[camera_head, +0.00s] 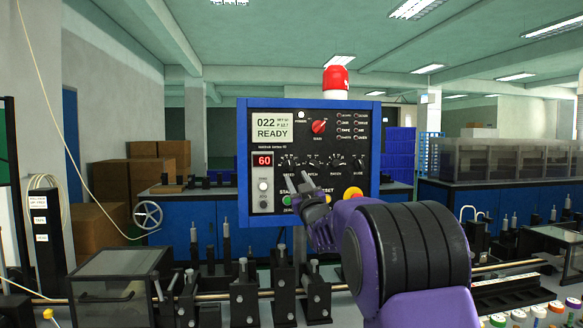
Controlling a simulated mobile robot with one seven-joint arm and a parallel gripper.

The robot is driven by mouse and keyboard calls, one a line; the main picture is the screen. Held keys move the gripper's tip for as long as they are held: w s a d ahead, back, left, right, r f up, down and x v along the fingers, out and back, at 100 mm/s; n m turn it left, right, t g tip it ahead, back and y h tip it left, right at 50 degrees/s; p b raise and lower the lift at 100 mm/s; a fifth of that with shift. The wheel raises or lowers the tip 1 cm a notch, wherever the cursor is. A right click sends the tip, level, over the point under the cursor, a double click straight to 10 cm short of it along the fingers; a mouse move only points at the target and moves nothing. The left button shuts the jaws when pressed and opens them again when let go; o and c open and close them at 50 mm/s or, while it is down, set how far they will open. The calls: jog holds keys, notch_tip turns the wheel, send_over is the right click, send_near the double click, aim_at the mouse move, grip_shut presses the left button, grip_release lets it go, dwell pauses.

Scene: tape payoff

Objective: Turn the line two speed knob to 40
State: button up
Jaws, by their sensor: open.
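A control box with a blue frame (243,212) and a black face stands at the middle. A row of small black knobs with white tick marks runs across it, from the left knob (288,160) to the right knob (359,160). Their labels are too small to tell which is line two speed. A red readout (263,160) at the left shows 60. A larger screen (271,125) above it reads 022 and READY. My gripper (305,183) is open in front of the panel, just below the knob row, and covers part of the lower face.
A red rotary knob (319,126) sits above the row. A green button (287,200) and a red-and-yellow stop button (353,192) sit below. A red beacon (335,78) tops the box. Black fixtures (244,297) on a rail and a clear-lidded box (120,285) fill the foreground.

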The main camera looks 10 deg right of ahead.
aim_at(290, 166)
jog(key=shift+p+x, duration=0.65)
jog(key=shift+x, duration=2.75)
jog(key=shift+c, duration=0.2)
grip_shut()
